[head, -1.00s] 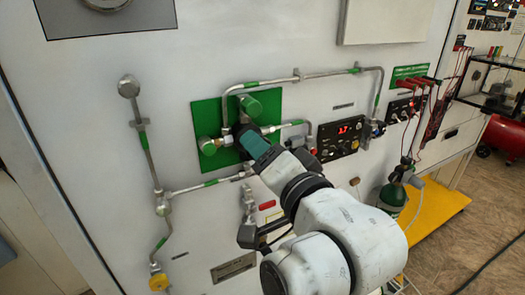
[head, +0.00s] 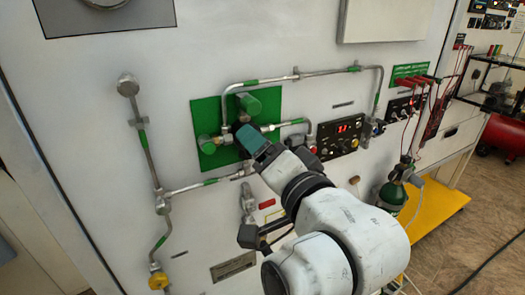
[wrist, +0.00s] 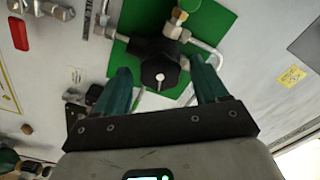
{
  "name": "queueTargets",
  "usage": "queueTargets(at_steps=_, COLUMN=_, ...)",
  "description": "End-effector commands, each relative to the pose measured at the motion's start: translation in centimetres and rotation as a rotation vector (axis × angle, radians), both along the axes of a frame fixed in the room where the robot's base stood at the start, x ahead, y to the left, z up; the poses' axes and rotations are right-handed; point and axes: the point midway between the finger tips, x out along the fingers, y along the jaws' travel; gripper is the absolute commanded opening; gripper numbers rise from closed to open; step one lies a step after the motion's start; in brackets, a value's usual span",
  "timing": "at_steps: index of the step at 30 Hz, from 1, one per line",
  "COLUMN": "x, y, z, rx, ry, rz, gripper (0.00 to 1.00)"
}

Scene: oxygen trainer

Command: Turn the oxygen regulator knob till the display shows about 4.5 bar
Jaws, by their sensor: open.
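The black regulator knob (wrist: 158,72) with a white pointer mark sits on the green panel in the wrist view. My gripper (wrist: 161,66) is open, with one teal finger on each side of the knob. Whether either finger touches it I cannot tell. In the head view my gripper (head: 252,140) is at the lower right of the green panel (head: 207,112) and hides the knob. The red-lit display (head: 349,129) is on the black box right of the panel; its digits are too small to read surely.
Metal pipes (head: 297,76) with green bands run around the panel. A green-capped fitting (head: 250,103) is above my gripper, and a round fitting (head: 207,144) is to its left. A green gas cylinder (head: 392,194) stands on the right by a yellow platform (head: 437,212).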

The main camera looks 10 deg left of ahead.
Motion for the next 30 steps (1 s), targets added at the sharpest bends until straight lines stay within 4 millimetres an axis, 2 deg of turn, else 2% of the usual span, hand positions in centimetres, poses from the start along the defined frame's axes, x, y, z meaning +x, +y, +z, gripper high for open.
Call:
queueTargets(at_steps=5, x=-1.8, y=-1.3, z=-0.3, rx=0.000, ry=-0.002, rz=-0.002, gripper=0.73)
queueTargets(at_steps=13, x=-6.8, y=-4.7, z=-0.3, rx=0.000, ry=-0.002, rz=-0.002, gripper=0.73)
queueTargets(at_steps=15, x=-6.8, y=-4.7, z=0.5, rx=-0.006, ry=0.004, rz=-0.002, gripper=0.73)
queueTargets(at_steps=30, x=-8.6, y=-5.9, z=0.1, rx=-0.001, ry=0.002, rz=0.000, gripper=0.73)
